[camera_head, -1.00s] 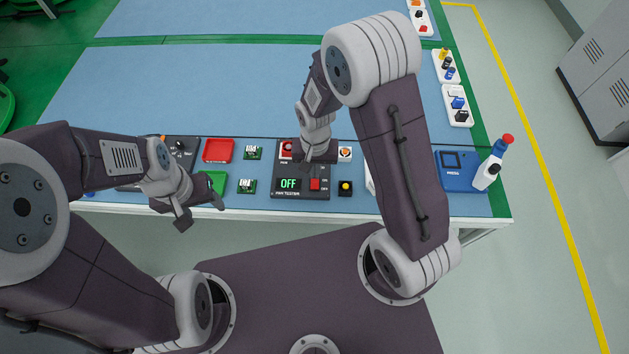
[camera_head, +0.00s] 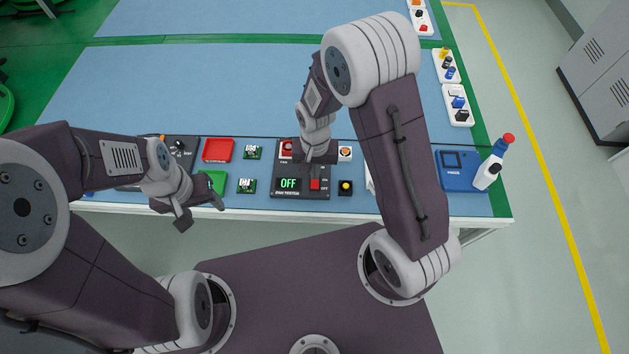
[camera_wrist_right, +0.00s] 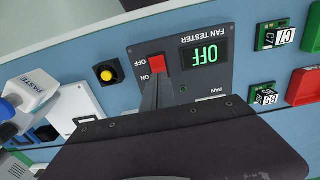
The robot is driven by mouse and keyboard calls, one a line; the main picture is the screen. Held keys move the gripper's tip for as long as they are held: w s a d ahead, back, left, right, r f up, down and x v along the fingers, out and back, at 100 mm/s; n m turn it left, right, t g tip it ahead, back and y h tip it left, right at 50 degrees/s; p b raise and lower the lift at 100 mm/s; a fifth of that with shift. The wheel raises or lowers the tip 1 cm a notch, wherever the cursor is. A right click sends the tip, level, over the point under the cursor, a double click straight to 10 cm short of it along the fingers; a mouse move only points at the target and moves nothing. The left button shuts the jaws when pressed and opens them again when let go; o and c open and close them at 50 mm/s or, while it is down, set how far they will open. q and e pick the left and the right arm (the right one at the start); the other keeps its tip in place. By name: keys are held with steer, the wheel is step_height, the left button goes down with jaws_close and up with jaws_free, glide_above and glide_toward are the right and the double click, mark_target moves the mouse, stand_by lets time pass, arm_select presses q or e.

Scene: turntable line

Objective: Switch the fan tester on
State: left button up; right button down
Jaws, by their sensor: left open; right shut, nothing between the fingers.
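The fan tester (camera_head: 289,194) is a dark panel at the table's front edge. Its display (camera_head: 290,183) reads OFF, and the right wrist view shows the same word on the display (camera_wrist_right: 199,55). Its red switch (camera_head: 315,184) sits right of the display, with ON and OFF marked beside it. My right gripper (camera_head: 316,176) is shut and empty, its fingertips at the far, ON-marked side of the switch. In the right wrist view the fingertips (camera_wrist_right: 155,86) meet or nearly meet the red switch (camera_wrist_right: 157,62); contact is unclear. My left gripper (camera_head: 202,211) is open and empty at the front edge.
A blue device (camera_head: 457,171) and a bottle (camera_head: 490,172) stand at the right.

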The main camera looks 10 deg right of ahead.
steer(key=shift+f+b, duration=0.5)
steer(key=shift+f, duration=0.25)
steer(key=shift+r, duration=0.1)
step_height(320, 180, up, 7)
steer(key=p, duration=0.6)
steer(key=shift+p, duration=0.4)
steer(key=shift+w+d, duration=0.1)
